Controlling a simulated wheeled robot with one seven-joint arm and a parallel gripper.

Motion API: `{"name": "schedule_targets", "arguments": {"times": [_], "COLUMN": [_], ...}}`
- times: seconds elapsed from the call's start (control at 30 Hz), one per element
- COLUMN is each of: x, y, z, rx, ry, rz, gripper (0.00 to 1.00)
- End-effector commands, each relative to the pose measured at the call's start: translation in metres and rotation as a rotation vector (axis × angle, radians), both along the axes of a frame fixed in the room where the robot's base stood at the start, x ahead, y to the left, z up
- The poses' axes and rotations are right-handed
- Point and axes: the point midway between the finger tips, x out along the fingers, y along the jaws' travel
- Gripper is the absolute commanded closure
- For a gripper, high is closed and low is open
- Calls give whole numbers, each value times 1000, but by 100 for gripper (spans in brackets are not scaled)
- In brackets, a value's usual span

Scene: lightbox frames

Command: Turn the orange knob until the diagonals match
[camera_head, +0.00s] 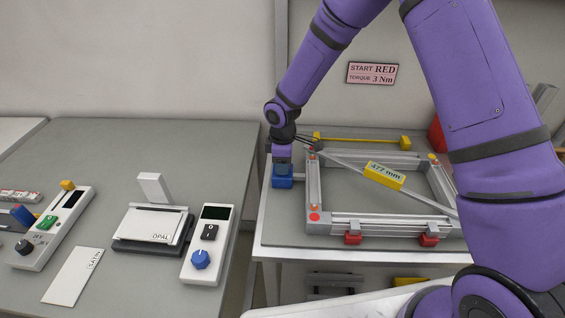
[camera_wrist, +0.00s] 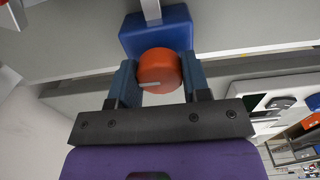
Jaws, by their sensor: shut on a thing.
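The orange knob (camera_wrist: 159,70) sits on a blue block in the wrist view, with a pale line across its face. My gripper (camera_wrist: 158,80) has a finger on either side of the knob and is shut on it. In the head view my gripper (camera_head: 282,160) is at the blue block (camera_head: 283,182) on the frame's left side and hides the knob. The aluminium frame (camera_head: 375,228) lies on the right-hand table. A diagonal bar crosses it, carrying a yellow display (camera_head: 384,176) that reads about 477 mm; the first digits are hard to read.
Red clamps (camera_head: 353,238) stand along the frame's front edge. A wall sign (camera_head: 372,74) reads START RED, TORQUE 3 Nm. The left table (camera_head: 110,150) bears control boxes (camera_head: 207,245) and an OPAL panel (camera_head: 152,224). A gap separates the tables. My arm covers the frame's right side.

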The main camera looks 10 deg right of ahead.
Motion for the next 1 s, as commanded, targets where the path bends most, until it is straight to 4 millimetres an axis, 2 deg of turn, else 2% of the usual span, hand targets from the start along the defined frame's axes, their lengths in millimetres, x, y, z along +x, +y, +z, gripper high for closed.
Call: {"name": "schedule_targets", "arguments": {"times": [0.37,0.4,0.47,0.5,0.8,1.0], "x": [0,0,0,0,0,1], "y": [0,0,0,0,0,-1], "z": [0,0,0,0,2,25], "rx": [1,1,1,0,1,1], "ry": [-1,-1,-1,0,-1,-3], "rz": [2,2,2,2,2,0], "gripper": [80,47,34,31,31,31]}}
